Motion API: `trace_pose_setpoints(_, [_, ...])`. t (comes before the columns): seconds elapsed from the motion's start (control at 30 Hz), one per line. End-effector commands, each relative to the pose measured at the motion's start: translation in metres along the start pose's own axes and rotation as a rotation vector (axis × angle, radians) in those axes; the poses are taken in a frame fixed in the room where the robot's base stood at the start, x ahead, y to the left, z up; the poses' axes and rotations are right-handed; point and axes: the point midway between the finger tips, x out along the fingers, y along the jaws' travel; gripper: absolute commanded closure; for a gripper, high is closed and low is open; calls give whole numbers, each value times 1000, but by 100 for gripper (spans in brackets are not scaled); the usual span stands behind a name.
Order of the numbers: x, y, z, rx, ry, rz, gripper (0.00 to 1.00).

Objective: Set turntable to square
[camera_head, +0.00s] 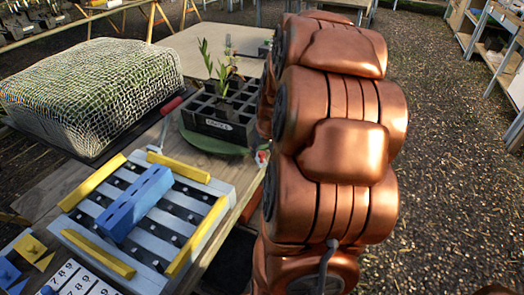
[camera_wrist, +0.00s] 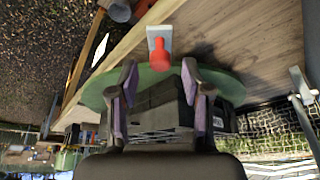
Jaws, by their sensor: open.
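The turntable is a green disc (camera_head: 220,147) on the wooden bench, mostly covered by a black divided crate (camera_head: 215,128) with a white label and green seedlings. In the wrist view the disc (camera_wrist: 97,92) shows around the crate (camera_wrist: 222,122). A red knob (camera_wrist: 160,62) with a pale plate stands at the disc's rim, beyond the fingertips. My gripper (camera_wrist: 159,72) is open, its two fingers apart over the disc and the crate's near side. I cannot tell whether they touch the crate. In the head view my copper arm hides the gripper.
A mesh-covered mound (camera_head: 90,90) sits left of the crate. A blue-grey slatted board with yellow strips (camera_head: 180,165) and a blue bar (camera_head: 134,203) lies in front. The bench edge (camera_wrist: 130,42) runs close beside the disc. Gravel floor lies to the right.

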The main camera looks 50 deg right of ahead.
Motion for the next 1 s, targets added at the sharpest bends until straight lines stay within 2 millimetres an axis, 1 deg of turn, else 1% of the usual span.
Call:
trace_pose_setpoints(0.1, [11, 0, 0, 0, 1, 0, 52])
trace_pose_setpoints(0.2, [16, 0, 0, 0, 2, 0, 52])
trace_pose_setpoints(0.47, [18, 0, 0, 0, 2, 0, 52])
trace_pose_setpoints(0.93, [18, 0, 0, 0, 2, 0, 99])
trace_pose_setpoints(1.0, [17, 0, 0, 0, 2, 0, 100])
